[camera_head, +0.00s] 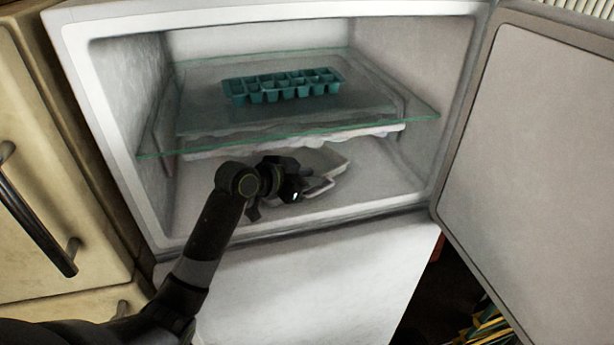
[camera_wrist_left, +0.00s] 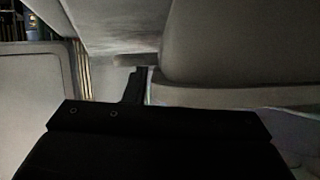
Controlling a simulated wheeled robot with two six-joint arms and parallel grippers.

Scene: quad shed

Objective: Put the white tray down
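The white tray (camera_head: 326,172) is inside the open freezer compartment, below the glass shelf, and looks tilted, with one corner up to the right. My left gripper (camera_head: 297,190) reaches in from the front left and is at the tray's near left edge. It appears shut on that edge; the arm and gripper hide part of the tray. In the left wrist view the dark fingers (camera_wrist_left: 136,88) show close together, against a pale surface that looks like the tray (camera_wrist_left: 230,94). Whether the tray touches the compartment floor is hard to tell. My right gripper is not in view.
A glass shelf (camera_head: 410,115) spans the compartment just above my gripper, with a teal ice cube tray (camera_head: 283,86) on it. The freezer door (camera_head: 545,140) stands open at the right. Compartment floor (camera_head: 385,190) is bare to the right. Cream cabinets (camera_head: 60,150) stand left.

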